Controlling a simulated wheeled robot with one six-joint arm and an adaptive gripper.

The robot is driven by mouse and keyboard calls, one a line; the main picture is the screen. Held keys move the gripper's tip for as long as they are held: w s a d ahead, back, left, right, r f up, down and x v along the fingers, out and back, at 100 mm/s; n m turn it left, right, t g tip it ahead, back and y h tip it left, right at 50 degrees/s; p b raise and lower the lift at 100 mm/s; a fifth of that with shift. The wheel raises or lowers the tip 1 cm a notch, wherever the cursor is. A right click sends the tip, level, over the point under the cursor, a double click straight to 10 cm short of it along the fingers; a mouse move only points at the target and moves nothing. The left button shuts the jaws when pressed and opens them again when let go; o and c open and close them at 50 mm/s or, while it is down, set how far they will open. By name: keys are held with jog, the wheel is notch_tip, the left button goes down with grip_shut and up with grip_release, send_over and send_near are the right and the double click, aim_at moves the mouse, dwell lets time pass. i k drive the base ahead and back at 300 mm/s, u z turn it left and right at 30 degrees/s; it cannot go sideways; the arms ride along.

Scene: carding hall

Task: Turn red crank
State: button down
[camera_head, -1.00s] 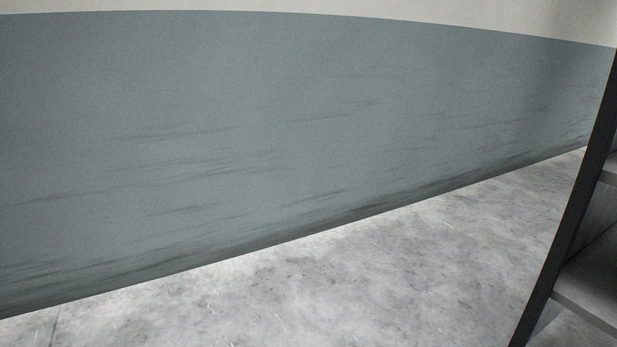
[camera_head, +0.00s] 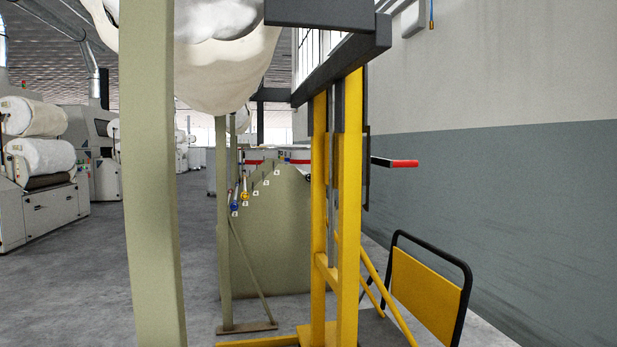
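A bar with a red grip (camera_head: 404,163) and a dark shaft sticks out to the right of a yellow lifting frame (camera_head: 348,200), in front of the wall. It looks like a crank handle, but its inner end is partly hidden by the frame. Small coloured round fittings, one of them blue (camera_head: 234,206), line the sloping edge of a green panel (camera_head: 275,245) further back; they are too small to make out well. My gripper is not in view.
A yellow-panelled cart with a black rail (camera_head: 425,295) stands at lower right. White machines (camera_head: 45,205) line the far left. Grey floor is open at left.

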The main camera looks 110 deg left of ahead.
aim_at(388, 163)
jog(key=u, duration=2.8)
jog(key=i, duration=0.45)
